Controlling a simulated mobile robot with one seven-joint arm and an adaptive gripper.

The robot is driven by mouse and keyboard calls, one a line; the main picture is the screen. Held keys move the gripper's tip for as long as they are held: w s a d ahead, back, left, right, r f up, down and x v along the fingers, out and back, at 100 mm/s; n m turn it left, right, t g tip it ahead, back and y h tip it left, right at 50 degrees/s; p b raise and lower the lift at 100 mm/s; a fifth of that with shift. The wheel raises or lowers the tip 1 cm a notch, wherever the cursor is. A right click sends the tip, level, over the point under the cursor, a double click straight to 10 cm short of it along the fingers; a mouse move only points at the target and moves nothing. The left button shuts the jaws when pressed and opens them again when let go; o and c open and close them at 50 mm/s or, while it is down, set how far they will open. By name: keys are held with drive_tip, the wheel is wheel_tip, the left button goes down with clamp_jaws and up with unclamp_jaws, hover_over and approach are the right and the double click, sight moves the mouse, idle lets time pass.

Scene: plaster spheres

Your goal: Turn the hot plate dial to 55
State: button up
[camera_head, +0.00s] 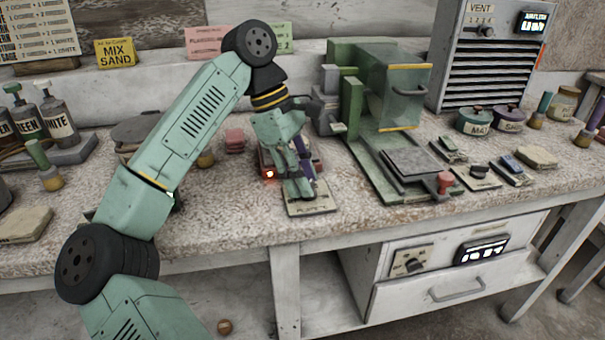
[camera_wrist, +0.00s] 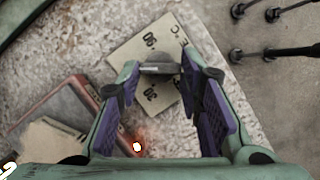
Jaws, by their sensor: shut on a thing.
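My gripper (camera_head: 298,190) points down over the worktop at a pale dial plate (camera_head: 310,209) on the bench. In the wrist view its purple-padded fingers (camera_wrist: 160,76) are closed about a small grey dial (camera_wrist: 159,68) on that plate, marked with a 30, another number and a C (camera_wrist: 138,48). The dial's pointer and exact setting cannot be read. My fingers hide the dial in the head view.
A green-framed machine with a clear box (camera_head: 398,92) stands close to the right of my gripper. Another dial (camera_head: 412,262) and a display (camera_head: 481,250) are on the drawer unit below. Bottles (camera_head: 55,118) stand at the left; lidded pots (camera_head: 475,120) stand at the right.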

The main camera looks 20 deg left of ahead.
drive_tip(key=o, duration=1.2)
drive_tip(key=shift+c, duration=0.2)
drive_tip(key=v, duration=1.2)
drive_tip(key=shift+d, duration=0.1)
